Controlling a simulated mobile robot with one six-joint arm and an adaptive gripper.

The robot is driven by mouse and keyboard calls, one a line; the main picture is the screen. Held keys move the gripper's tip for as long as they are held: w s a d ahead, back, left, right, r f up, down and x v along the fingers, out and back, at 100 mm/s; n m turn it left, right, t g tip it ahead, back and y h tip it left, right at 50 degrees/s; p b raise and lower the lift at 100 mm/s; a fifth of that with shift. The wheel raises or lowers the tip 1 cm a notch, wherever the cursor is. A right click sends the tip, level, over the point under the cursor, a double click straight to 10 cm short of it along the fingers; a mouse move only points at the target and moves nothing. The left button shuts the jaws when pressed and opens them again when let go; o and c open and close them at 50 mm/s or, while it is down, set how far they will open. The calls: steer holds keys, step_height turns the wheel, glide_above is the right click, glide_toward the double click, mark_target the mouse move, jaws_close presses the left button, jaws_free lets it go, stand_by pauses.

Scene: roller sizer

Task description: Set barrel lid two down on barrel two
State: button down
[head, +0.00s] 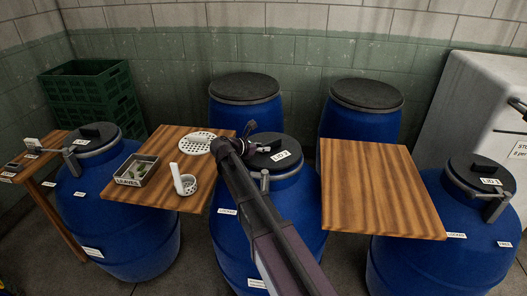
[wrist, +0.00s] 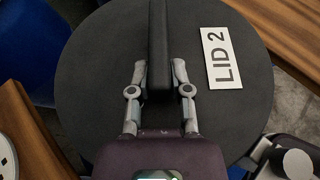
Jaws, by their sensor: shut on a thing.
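Barrel lid two, a dark disc labelled LID 2 (head: 286,157), fills most of the wrist view (wrist: 245,100). My gripper (head: 243,147) is shut on its raised black bar handle, with one finger on each side in the wrist view (wrist: 160,82). The lid is over the mouth of barrel two (head: 300,207), the blue middle barrel in front. It looks roughly level. My arm hides part of the lid and barrel, and I cannot tell whether the lid touches the rim. A grey clamp (head: 264,180) is at the barrel's near rim, also in the wrist view (wrist: 292,163).
A wooden board (head: 160,145) at left holds a leaves box (head: 137,170), a white strainer cup (head: 185,183) and a perforated white disc (head: 200,142). A bare wooden board (head: 375,185) is at right. Lidded blue barrels stand on both sides and behind. Green crates (head: 90,95) are back left.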

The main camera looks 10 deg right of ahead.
steer(key=shift+f+b, duration=0.55)
steer(key=shift+f, duration=0.1)
stand_by(0.3)
steer(key=c, duration=0.6)
jaws_free()
steer(key=shift+o, duration=0.2)
steer(key=shift+r, duration=0.2)
steer(key=shift+r+p, duration=0.65)
steer(key=shift+p, duration=0.15)
steer(key=p+v, duration=0.4)
steer(key=v, duration=0.7)
steer(key=shift+s+a, duration=0.25)
steer(key=shift+a, duration=0.1)
steer(key=shift+r, duration=0.1)
steer(key=shift+r, duration=0.1)
